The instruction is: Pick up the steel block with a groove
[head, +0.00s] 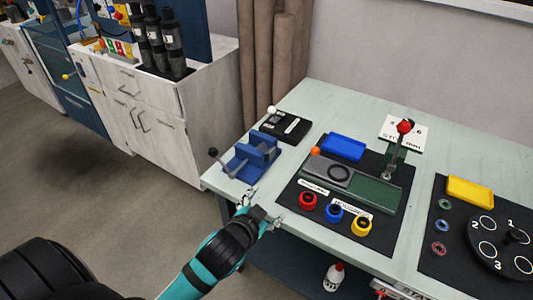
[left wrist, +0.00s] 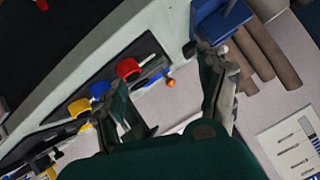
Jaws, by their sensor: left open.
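A flat grey metal piece with a dark ring-shaped mark (head: 327,168) sits on the green base of a lever fixture on the black mat. It may be the grooved steel block, but I cannot tell for sure. A blue vise (head: 251,158) stands to its left, and no block can be made out in it. My left gripper (head: 265,207) is open and empty at the table's front left edge, in front of the vise and left of the red ring. In the left wrist view its spread fingers (left wrist: 160,68) show nothing between them. My right gripper is not in view.
A red-knobbed lever (head: 397,150) rises behind the fixture. Blue (head: 343,147) and yellow (head: 470,190) trays, a black box (head: 286,126) and a numbered turntable (head: 500,245) stand around.

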